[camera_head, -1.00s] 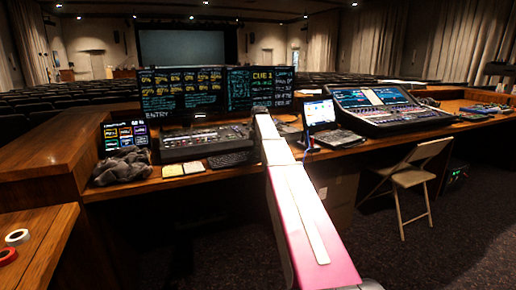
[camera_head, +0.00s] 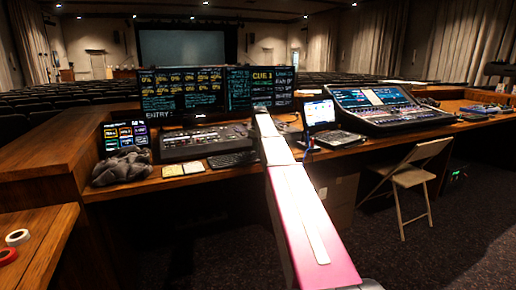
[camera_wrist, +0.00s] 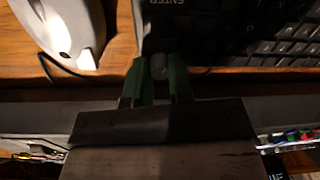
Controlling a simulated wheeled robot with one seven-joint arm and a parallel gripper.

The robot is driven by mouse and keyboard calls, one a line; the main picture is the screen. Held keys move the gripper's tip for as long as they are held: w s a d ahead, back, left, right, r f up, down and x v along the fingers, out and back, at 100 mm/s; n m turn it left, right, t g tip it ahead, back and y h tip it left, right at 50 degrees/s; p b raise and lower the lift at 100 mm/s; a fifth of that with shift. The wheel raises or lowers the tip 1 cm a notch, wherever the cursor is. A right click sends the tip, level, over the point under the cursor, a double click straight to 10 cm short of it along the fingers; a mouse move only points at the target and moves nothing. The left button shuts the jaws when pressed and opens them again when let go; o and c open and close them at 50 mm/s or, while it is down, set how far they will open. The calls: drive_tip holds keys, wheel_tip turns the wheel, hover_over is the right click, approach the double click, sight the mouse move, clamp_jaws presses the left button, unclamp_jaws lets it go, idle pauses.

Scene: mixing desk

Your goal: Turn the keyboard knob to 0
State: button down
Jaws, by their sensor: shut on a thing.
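The knob (camera_wrist: 158,67) is a small grey round piece at the near edge of the black keyboard (camera_wrist: 240,30) in the wrist view. My gripper (camera_wrist: 159,75) has its green-tipped fingers on either side of the knob and is shut on it. The fingers hide the knob's sides, and I cannot read any setting on it. In the head view the dark keyboard (camera_head: 232,159) lies on the desk left of my arm. My gripper is not visible in that view.
A white mouse (camera_wrist: 62,25) with a dark cable lies left of the keyboard on the wooden desk. In the head view, a lighting console (camera_head: 205,141), monitors (camera_head: 182,95), a dark cloth (camera_head: 122,167) and a mixing desk (camera_head: 385,110) stand around my arm.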

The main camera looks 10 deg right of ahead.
idle(0.4)
drive_tip(key=c, duration=1)
unclamp_jaws()
drive_tip(key=r, duration=1)
drive_tip(key=shift+d+r, duration=0.2)
drive_tip(key=shift+r, duration=0.2)
